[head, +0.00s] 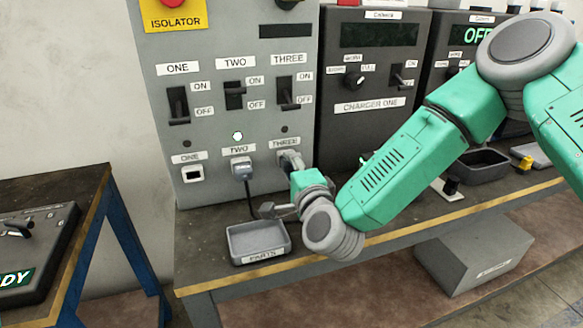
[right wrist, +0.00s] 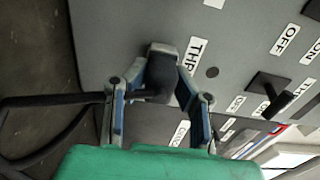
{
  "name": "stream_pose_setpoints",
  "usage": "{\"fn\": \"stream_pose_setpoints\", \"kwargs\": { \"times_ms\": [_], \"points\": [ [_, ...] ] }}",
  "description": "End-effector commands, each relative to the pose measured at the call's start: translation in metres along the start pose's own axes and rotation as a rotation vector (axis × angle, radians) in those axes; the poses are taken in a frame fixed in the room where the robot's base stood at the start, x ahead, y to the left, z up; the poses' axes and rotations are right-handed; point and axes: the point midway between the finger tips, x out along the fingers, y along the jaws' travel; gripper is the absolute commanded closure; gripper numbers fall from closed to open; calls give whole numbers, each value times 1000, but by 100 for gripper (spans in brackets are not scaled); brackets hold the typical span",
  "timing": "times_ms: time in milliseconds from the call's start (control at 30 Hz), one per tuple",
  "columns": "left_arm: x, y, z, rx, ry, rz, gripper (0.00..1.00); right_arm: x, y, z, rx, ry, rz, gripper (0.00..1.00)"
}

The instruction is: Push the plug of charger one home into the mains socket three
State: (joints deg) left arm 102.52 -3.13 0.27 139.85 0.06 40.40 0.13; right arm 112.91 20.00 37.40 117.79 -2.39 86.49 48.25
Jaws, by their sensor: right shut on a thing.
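Mains socket three is on the grey panel under the lower THREE label (head: 285,143). In the head view my right gripper (head: 291,163) is at that socket and largely covers it. In the right wrist view its blue-padded fingers are shut on the dark plug (right wrist: 160,78), with the panel's THREE label (right wrist: 194,58) beside it. The plug's front end is at the panel; I cannot tell whether any gap is left. A black cable (right wrist: 55,98) runs from the plug to the left. The charger one unit (head: 368,125) stands right of the panel. My left gripper is not in view.
Socket two holds another plug (head: 242,170) with a cable, close left of my gripper. Socket one (head: 193,174) is empty. A grey parts tray (head: 236,262) sits at the bench's front edge, below the panel. Switches (head: 286,92) stick out above the sockets.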

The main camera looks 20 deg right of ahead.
Motion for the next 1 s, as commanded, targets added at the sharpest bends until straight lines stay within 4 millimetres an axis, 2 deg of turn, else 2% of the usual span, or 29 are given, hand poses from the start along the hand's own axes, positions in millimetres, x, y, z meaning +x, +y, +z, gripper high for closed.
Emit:
{"fn": "stream_pose_setpoints", "kwargs": {
  "times_ms": [33,67,100,400,533,667,1000],
  "points": [
    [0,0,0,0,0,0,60,1,0,0,0,0,0,100],
    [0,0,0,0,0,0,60,1,0,0,0,0,0,68],
    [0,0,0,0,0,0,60,1,0,0,0,0,0,54],
    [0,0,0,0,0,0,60,0,0,0,0,0,0,54],
    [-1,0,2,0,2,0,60,-7,1,0,0,-1,1,54],
    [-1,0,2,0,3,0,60,-29,1,0,0,-2,3,54],
    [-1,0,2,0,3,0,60,-97,2,0,1,-3,4,54]
  ]
}}
